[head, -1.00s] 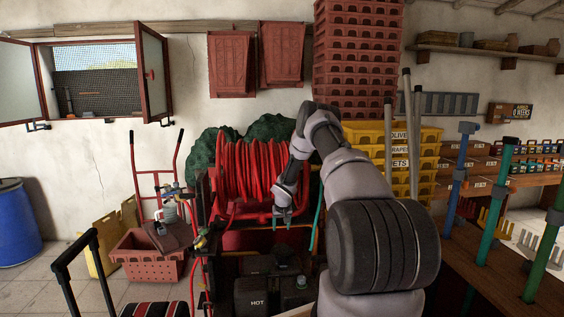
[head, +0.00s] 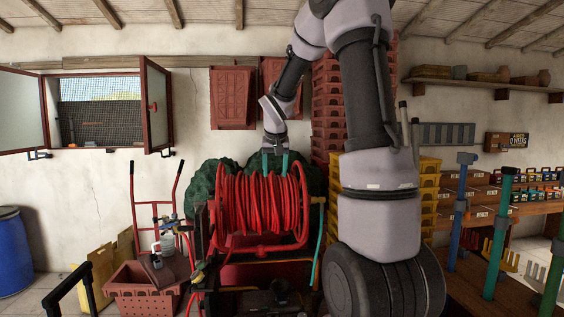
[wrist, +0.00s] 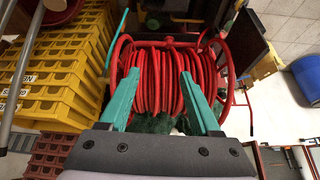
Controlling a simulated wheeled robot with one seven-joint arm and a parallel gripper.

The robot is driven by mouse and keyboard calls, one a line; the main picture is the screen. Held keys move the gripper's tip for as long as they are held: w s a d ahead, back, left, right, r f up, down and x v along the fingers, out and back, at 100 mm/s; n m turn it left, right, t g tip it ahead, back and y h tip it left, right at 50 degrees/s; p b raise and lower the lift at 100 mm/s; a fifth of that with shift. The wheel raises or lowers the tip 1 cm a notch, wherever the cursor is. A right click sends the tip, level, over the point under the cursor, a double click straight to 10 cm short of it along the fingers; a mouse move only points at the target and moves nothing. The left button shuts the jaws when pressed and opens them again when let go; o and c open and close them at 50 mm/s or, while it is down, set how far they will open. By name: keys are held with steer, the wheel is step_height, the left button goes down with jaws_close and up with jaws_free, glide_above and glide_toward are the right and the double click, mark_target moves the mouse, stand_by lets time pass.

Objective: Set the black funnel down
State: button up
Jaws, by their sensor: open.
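My gripper (head: 275,165) is open and empty, raised in front of the red hose reel (head: 262,212). Its two teal fingers point down in the head view. The wrist view shows them apart (wrist: 160,76), with only the reel's red hose behind the gap. A dark object (head: 280,289) sits low below the reel, well beneath my gripper and apart from it. It may be the black funnel, but its shape is too dark to tell. No funnel is between the fingers.
Yellow crates (head: 430,200) are stacked right of the reel, partly behind my arm. A reddish crate (head: 143,300) and a red hand truck (head: 152,210) stand left. Blue and green posts (head: 500,225) stand at the right. A blue barrel (head: 14,255) is far left.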

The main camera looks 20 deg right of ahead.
steer(key=s+a+r+y, duration=0.1)
steer(key=s+a+r, duration=0.1)
steer(key=s, duration=0.8)
steer(key=s+a+r+t+y, duration=0.1)
steer(key=s+a+r, duration=0.2)
steer(key=s, duration=0.7)
steer(key=s+a+r+y, duration=0.1)
steer(key=s+a+r, duration=0.1)
steer(key=s+a, duration=0.3)
steer(key=s, duration=0.4)
steer(key=shift+s+a+r+t+y, duration=0.25)
steer(key=shift+s+r+t+y, duration=0.1)
steer(key=shift+s+t+y, duration=0.05)
